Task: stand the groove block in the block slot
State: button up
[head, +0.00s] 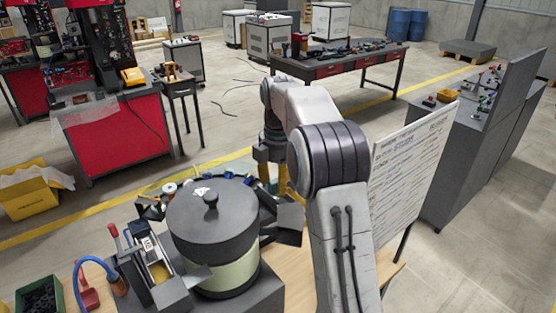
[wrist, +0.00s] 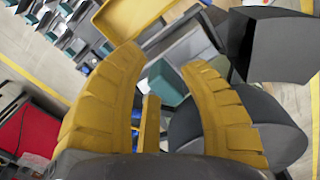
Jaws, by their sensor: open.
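My gripper (wrist: 165,62) is open, with its two yellow ribbed fingers spread apart in the wrist view. A teal block-like piece (wrist: 166,84) shows beyond the gap between the fingers; I cannot tell whether it is the groove block. A narrow yellow piece (wrist: 152,122) stands between the fingers nearer the camera. In the head view my gripper (head: 266,168) is partly hidden by my arm, behind the bowl feeder (head: 212,222). A fixture with a tan-bottomed opening (head: 160,272) stands left of the feeder; I cannot tell whether it is the block slot.
The feeder's dark round lid (wrist: 252,115) and a dark box (wrist: 282,46) are close on the right in the wrist view. A white written board (head: 408,165) stands right of my arm. A green bin (head: 40,297) and a blue hose (head: 92,264) are at front left.

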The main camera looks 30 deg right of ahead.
notch_tip(320, 180, up, 11)
jog(key=shift+s+r, duration=0.15)
jog(key=shift+s, duration=0.05)
dwell(0.5)
jog(key=shift+a+r, duration=0.1)
